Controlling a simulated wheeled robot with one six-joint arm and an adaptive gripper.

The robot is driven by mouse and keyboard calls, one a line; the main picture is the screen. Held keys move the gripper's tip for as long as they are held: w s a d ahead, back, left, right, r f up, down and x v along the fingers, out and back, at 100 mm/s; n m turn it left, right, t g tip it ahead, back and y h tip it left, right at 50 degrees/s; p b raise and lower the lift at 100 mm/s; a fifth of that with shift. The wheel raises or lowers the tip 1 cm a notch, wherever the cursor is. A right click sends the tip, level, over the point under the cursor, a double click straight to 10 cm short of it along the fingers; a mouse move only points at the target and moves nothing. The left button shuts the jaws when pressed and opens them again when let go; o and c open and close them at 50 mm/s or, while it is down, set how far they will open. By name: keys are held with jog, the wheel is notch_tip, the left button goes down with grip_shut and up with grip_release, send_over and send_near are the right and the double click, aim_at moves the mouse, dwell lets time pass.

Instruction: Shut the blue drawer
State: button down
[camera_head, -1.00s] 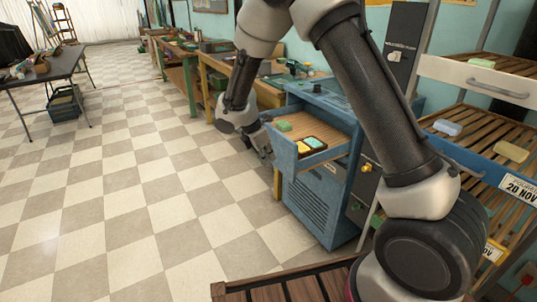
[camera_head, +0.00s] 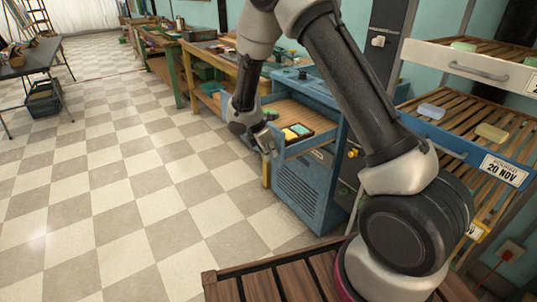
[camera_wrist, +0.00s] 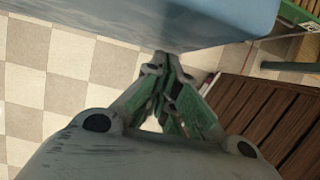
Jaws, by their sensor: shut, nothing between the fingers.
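The blue drawer (camera_head: 312,143) stands out of the blue cabinet (camera_head: 305,200). Its slatted wooden floor shows, with a small dark tray (camera_head: 298,133) of yellow and teal soap and a green soap on it. My gripper (camera_head: 271,150) is shut and empty at the outer front of this drawer, near its left end. In the wrist view the closed fingertips (camera_wrist: 165,62) meet the lower edge of a blue panel (camera_wrist: 185,22), which looks like the drawer front. I cannot tell whether they touch it. My arm hides part of the cabinet.
A rack at the right has a white drawer (camera_head: 480,68) above a blue-fronted one (camera_head: 465,152) labelled 20 NOV, with soaps on slats. Workbenches (camera_head: 205,55) line the wall behind. A dark table (camera_head: 38,68) stands far left. The checkered floor (camera_head: 130,200) between is clear.

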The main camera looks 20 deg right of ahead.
aim_at(327, 132)
jog(key=w+d, duration=0.3)
jog(key=d, duration=0.6)
jog(key=w+d, duration=0.3)
jog(key=d, duration=0.6)
jog(key=w+d, duration=0.3)
jog(key=d, duration=0.7)
jog(key=shift+w+d+r, duration=0.1)
jog(key=shift+w+d, duration=0.15)
jog(key=shift+d, duration=0.4)
